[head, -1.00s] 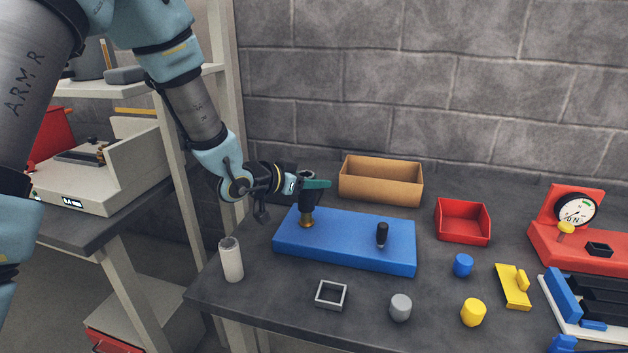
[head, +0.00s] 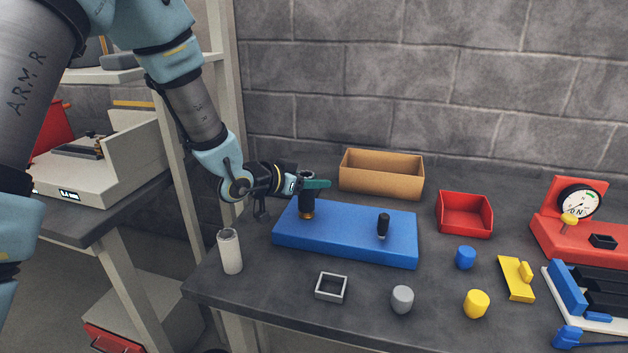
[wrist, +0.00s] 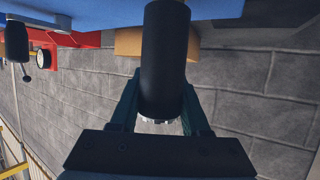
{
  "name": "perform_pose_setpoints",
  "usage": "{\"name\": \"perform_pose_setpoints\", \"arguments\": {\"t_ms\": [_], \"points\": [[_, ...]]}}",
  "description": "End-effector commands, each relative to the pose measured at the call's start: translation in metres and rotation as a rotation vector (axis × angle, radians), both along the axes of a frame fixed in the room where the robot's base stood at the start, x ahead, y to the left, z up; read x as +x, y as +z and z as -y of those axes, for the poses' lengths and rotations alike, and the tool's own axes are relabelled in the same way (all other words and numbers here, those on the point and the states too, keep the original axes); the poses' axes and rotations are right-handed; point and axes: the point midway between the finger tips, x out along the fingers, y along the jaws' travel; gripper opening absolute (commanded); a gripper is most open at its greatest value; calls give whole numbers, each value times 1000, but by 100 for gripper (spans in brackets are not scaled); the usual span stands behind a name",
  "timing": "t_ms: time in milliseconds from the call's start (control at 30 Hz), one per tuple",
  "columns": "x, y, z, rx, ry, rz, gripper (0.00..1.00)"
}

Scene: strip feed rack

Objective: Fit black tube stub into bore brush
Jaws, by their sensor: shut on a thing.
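My gripper (head: 312,184), with green fingers, is shut on the black tube stub (head: 306,204) above the left part of the blue block (head: 345,237). The stub is upright. Its lower end meets the top of a small brass-coloured piece (head: 307,216), which I take for the bore brush, standing on the block. I cannot tell how far the stub is inside it. In the wrist view the stub (wrist: 165,60) lies between both fingers, and its far end and the brass piece are hidden.
A short black peg (head: 383,225) stands on the block's right part. A cardboard box (head: 382,187) and a red bin (head: 465,226) are behind and to the right. A white cylinder (head: 231,252), a square grey frame (head: 331,288) and a grey cylinder (head: 402,299) stand in front.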

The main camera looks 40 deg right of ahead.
Motion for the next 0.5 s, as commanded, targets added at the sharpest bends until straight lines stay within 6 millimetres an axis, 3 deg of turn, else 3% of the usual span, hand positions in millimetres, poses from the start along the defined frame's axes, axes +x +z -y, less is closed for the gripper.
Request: {"name": "perform_pose_setpoints", "arguments": {"t_ms": [500], "points": [[0,-12,0,-2,0,1,0]]}}
